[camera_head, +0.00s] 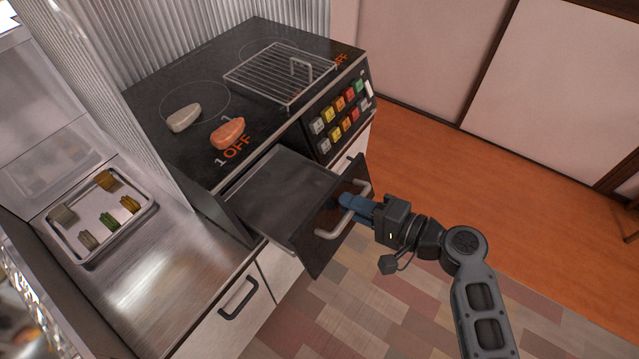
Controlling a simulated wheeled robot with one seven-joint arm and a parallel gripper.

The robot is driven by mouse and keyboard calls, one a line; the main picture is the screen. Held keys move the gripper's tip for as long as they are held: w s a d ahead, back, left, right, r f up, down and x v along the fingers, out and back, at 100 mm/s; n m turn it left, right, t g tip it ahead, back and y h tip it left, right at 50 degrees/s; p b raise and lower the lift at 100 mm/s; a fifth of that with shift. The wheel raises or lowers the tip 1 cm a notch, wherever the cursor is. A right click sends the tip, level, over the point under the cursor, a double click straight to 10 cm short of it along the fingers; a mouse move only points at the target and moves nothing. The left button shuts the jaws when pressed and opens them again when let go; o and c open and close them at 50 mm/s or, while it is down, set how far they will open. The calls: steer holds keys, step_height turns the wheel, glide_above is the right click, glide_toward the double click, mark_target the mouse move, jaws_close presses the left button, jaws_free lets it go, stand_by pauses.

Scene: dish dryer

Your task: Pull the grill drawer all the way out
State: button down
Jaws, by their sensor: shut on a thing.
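The grill drawer (285,192) is a dark flat tray with a black front panel, set in the black stove unit. It stands partly out of its slot, and its inside looks empty. A light grey bar handle (329,234) is fixed across its front. My gripper (350,203) comes in from the right and is shut on the handle near its middle. Its blue fingers cover part of the bar.
The black cooktop (185,145) holds a pale piece (184,118), an orange-pink piece (228,133) and a wire rack (281,72). Coloured buttons (340,116) line the front. A metal tray (103,215) with several small pieces lies on the left counter. The floor before the drawer is clear.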

steer(key=f+v, duration=0.1)
steer(key=v, duration=0.7)
steer(key=shift+s+d+f, duration=0.25)
steer(key=shift+d+f, duration=0.1)
steer(key=c, duration=1.2)
jaws_free()
steer(key=v, duration=0.7)
steer(key=shift+s+d, duration=0.15)
steer(key=shift+d, duration=0.15)
